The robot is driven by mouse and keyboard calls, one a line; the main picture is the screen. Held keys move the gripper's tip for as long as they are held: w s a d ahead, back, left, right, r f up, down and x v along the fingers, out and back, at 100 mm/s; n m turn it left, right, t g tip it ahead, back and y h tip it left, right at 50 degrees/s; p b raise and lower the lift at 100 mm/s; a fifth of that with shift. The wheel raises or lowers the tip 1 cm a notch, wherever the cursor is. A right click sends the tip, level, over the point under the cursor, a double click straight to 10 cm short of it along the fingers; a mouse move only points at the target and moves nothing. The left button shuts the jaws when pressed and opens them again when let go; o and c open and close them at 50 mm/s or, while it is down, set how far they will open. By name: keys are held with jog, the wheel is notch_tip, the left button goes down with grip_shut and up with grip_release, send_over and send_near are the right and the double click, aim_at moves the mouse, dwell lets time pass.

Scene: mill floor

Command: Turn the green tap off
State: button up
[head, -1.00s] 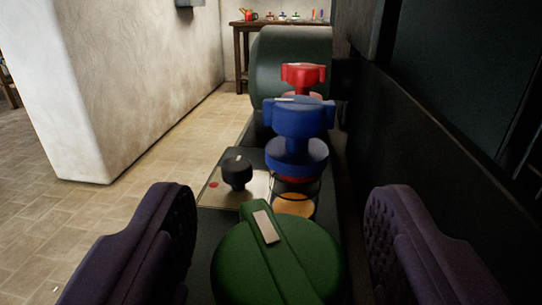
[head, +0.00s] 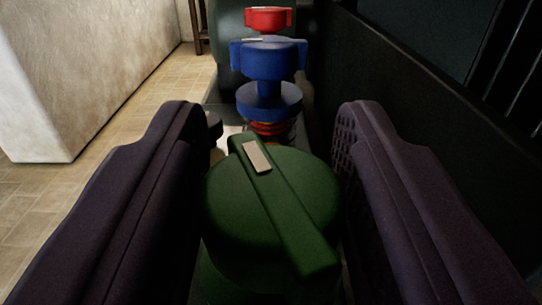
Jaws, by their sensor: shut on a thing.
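The green tap (head: 235,215) has a round knob with a raised bar across its top. A pale marker sits at the bar's far end, and the bar slants from far left to near right. My gripper (head: 270,135) has its two dark purple fingers on either side of the knob, shut on it. The left finger meets the knob's left side and the right finger its right side. The lower part of the tap is mostly hidden.
A blue tap (head: 270,62) stands just beyond the green one, with a red tap (head: 268,18) behind it. A dark wall (head: 410,90) runs close along the right. A pale wall (head: 80,70) and open tiled floor (head: 110,130) lie to the left.

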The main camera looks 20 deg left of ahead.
jog(key=shift+m+t+h, duration=0.35)
jog(key=shift+m+h, duration=0.7)
jog(key=shift+h, duration=0.55)
jog(key=shift+m+t+h, duration=0.35)
jog(key=shift+m+h, duration=0.7)
jog(key=shift+h, duration=0.95)
jog(key=o, duration=0.9)
jog(key=shift+s, duration=0.1)
jog(key=s+p, duration=0.2)
jog(key=s, duration=0.5)
jog(key=shift+s, duration=0.3)
